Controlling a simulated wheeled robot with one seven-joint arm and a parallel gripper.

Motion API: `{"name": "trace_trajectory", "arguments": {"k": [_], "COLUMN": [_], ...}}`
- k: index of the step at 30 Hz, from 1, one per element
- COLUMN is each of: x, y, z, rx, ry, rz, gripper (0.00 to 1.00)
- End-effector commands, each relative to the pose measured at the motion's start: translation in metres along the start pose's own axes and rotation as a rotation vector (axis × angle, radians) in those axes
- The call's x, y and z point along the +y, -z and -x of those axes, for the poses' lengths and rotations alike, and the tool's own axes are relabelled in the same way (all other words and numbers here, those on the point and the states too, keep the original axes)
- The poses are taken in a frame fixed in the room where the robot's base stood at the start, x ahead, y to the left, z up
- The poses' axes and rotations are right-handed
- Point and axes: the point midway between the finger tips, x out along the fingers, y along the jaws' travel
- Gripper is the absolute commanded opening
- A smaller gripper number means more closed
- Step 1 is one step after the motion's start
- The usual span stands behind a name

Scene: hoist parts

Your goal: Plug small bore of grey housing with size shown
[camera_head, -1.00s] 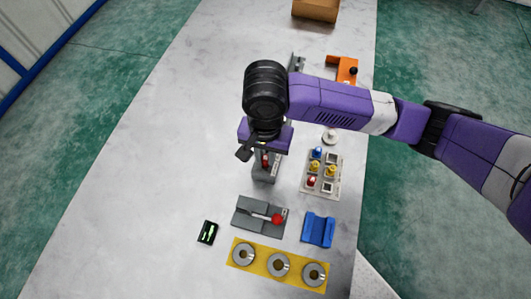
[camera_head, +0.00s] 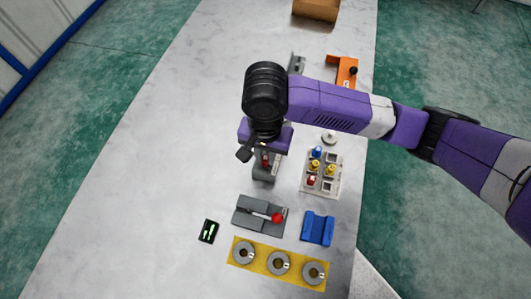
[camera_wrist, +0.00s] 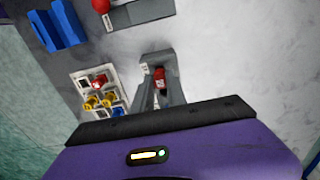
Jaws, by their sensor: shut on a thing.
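The grey housing (camera_head: 264,175) stands on the table under my gripper (camera_wrist: 160,88). In the wrist view the housing (camera_wrist: 158,58) has a pale label, and a red plug (camera_wrist: 160,74) with a white mark shows at it. My gripper is shut on the red plug, directly over the housing. I cannot tell how deep the plug sits in the bore, as the fingers and wrist hide it. A pale plug tray (camera_head: 307,190) to the right holds a blue plug (camera_head: 317,152), yellow plugs (camera_head: 315,166) and another red plug (camera_head: 311,181); some sockets are empty. A small black display (camera_head: 208,232) shows green marks.
A grey block with a red ball knob (camera_head: 277,218), a blue block (camera_head: 318,229) and a yellow plate with rings (camera_head: 242,262) lie nearer. An orange part (camera_head: 346,66) and a brown box (camera_head: 316,10) lie beyond. The table's left side is clear.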

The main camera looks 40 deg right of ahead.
Motion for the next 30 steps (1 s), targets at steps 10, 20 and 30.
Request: {"name": "trace_trajectory", "arguments": {"k": [10,20,30], "x": [0.0000,0.0000,0.0000], "y": [0.0001,-0.0001,-0.0001], "z": [-0.0017,-0.0024,-0.0068], "rx": [0.000,0.000,-0.001], "ry": [0.000,0.000,0.000], "rz": [0.000,0.000,0.000], "gripper": [0.00,0.00,0.00]}}
